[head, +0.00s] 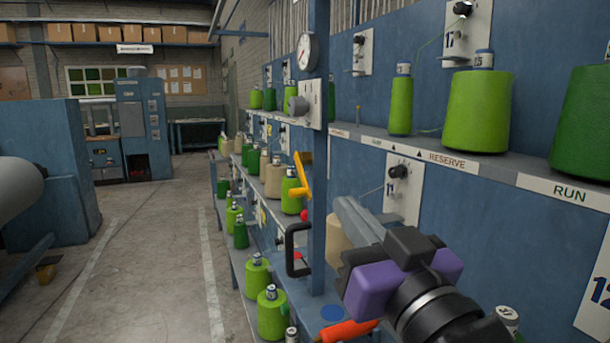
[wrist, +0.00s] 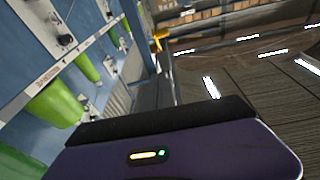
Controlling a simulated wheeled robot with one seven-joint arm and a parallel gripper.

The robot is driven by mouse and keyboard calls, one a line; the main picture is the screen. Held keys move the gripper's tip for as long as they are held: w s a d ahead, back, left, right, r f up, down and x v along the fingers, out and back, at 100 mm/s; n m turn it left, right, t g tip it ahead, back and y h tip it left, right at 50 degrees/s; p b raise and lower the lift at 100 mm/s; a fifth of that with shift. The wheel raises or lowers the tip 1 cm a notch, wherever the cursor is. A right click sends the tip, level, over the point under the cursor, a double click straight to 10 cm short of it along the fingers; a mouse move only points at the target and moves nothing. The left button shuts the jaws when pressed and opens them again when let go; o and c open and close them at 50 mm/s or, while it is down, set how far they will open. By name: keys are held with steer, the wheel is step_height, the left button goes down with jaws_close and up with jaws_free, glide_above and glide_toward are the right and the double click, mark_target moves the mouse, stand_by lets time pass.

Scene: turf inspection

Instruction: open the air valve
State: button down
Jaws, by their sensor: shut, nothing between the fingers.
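The likely air valve is the yellow lever (head: 302,182) on the blue post in the head view; I cannot make out the valve body. The lever stands roughly upright, with a bent top end. In the wrist view a small yellow part (wrist: 158,38), apparently the same lever, shows near the top centre. My gripper (head: 345,207) is shut and empty, to the right of the post and lower than the lever's middle, apart from it in the picture. The purple wrist housing fills the bottom of the wrist view and hides the fingers there.
The blue post (head: 318,150) carries a pressure gauge (head: 307,52) and a grey regulator box (head: 312,103). A black handle (head: 290,250) is low beside it. Shelves with green yarn cones (head: 480,110) line the right. The aisle floor (head: 150,260) on the left is mostly clear.

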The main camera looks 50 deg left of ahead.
steer(key=shift+s+d+n+g+h+p, duration=0.15)
steer(key=shift+s+d+n+g, duration=0.1)
steer(key=shift+s+g, duration=0.25)
steer(key=shift+s+d+n+g+h+p, duration=0.15)
steer(key=shift+s+d+n+g, duration=0.15)
steer(key=shift+s, duration=0.25)
steer(key=shift+a, duration=0.2)
steer(key=p, duration=0.2)
glide_toward(307, 194)
steer(key=a+r, duration=0.4)
steer(key=r, duration=0.1)
steer(key=shift+w+a+f+p, duration=0.15)
steer(key=shift+a+f+p, duration=0.05)
steer(key=shift+a+f, duration=0.4)
steer(key=shift+w+a+f+p, duration=0.15)
steer(key=shift+w+a+f, duration=0.05)
steer(key=shift+a+f, duration=0.35)
steer(key=shift+w+a+f, duration=0.1)
steer(key=shift+a+f, duration=0.15)
steer(key=shift+a, duration=0.05)
steer(key=shift+f+b, duration=0.15)
steer(key=shift+b, duration=0.15)
